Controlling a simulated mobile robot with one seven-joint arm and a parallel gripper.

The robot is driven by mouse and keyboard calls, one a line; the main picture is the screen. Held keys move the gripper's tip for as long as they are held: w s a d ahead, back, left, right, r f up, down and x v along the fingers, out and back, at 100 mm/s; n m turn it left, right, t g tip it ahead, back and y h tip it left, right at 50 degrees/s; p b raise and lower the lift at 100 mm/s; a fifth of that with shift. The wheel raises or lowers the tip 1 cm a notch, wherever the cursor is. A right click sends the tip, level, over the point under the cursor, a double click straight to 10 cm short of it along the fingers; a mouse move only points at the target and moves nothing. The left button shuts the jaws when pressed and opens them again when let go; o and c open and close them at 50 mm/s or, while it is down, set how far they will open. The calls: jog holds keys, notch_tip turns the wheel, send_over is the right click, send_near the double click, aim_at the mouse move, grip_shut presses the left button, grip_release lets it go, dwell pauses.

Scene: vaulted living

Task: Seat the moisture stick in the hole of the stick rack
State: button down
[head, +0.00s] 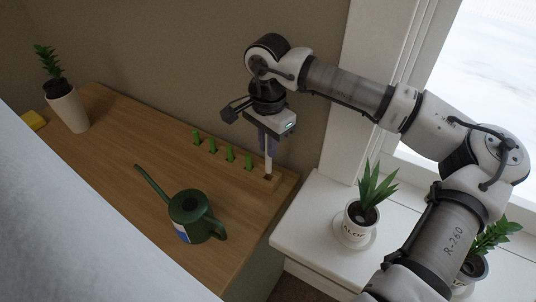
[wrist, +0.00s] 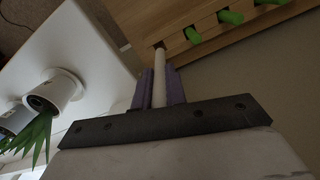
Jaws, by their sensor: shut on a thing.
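The moisture stick (head: 268,165) is a slim white rod, upright and held between the purple fingers of my gripper (head: 270,143). The gripper is shut on it, above the right end of the wooden stick rack (head: 282,181). The stick's lower end is at a small dark spot on the rack's top. I cannot tell whether the tip is inside the hole or just over it. In the wrist view the stick (wrist: 159,82) runs from between the fingers (wrist: 158,88) to the rack (wrist: 178,44). The fingers hide its upper part.
Several green sticks (head: 230,154) stand in a row in the rack, left of my gripper. A green watering can (head: 190,208) stands in front on the wooden top (head: 110,150). A potted aloe (head: 359,218) is on the white sill at right; a white-potted plant (head: 68,110) stands far left.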

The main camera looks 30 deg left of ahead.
aim_at(268, 172)
jog(key=shift+f+p, duration=0.3)
jog(key=shift+f, duration=2.05)
jog(key=shift+f, duration=0.15)
jog(key=c, duration=1.4)
grip_release()
jog(key=shift+c, duration=0.2)
notch_tip(268, 172, up, 12)
jog(key=shift+r+b, duration=0.2)
jog(key=shift+b, duration=0.9)
